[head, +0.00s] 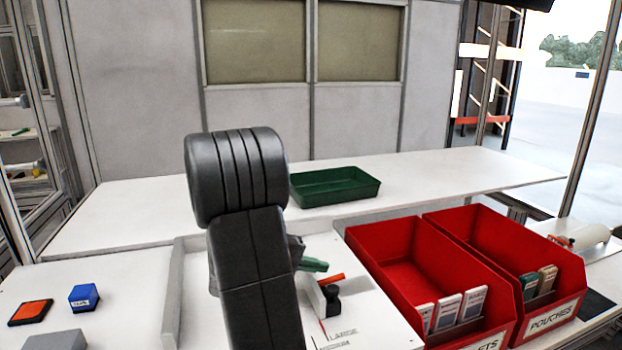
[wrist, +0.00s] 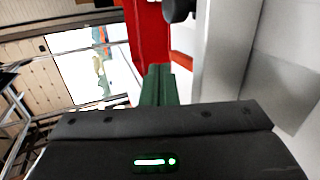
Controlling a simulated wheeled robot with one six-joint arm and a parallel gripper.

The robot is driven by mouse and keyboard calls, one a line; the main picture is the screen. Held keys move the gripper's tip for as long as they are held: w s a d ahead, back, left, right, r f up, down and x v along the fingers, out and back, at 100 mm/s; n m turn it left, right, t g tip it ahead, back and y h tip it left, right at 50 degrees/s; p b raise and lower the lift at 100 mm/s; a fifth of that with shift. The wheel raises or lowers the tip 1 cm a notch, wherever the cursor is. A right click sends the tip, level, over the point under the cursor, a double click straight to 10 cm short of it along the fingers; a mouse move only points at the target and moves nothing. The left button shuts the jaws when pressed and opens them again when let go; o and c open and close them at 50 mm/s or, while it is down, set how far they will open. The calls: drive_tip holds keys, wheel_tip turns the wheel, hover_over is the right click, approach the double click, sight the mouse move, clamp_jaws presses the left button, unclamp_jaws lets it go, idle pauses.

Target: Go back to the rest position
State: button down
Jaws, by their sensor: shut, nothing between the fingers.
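My gripper (head: 314,265) shows in the head view as green fingertips just right of my dark arm, which hides most of it. It is above the white work surface, close to a small fixture with a red bar (head: 332,279) and a black knob (head: 331,299). In the wrist view my gripper's green fingers (wrist: 158,84) are together with nothing between them. No helmet shell shows in either view.
Two red bins (head: 378,267) (head: 490,240) with cards at their fronts stand at the right; one reads POUCHES. A green tray (head: 335,194) sits on the rear shelf. A blue box (head: 83,297), an orange-topped pad (head: 31,312) and a grey block (head: 56,341) lie at left.

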drive_tip(key=shift+w+a+f+t+b, duration=0.1)
drive_tip(key=shift+a+f+t+b, duration=0.1)
drive_tip(key=shift+a+t+b, duration=0.3)
drive_tip(key=shift+a+h, duration=0.55)
drive_tip(key=shift+h, duration=0.55)
drive_tip(key=shift+r+v, duration=0.25)
drive_tip(key=shift+v, duration=0.95)
drive_tip(key=shift+s+a+r, duration=0.1)
drive_tip(key=shift+s+a, duration=0.25)
drive_tip(key=shift+a, duration=0.2)
drive_tip(key=shift+d, duration=0.1)
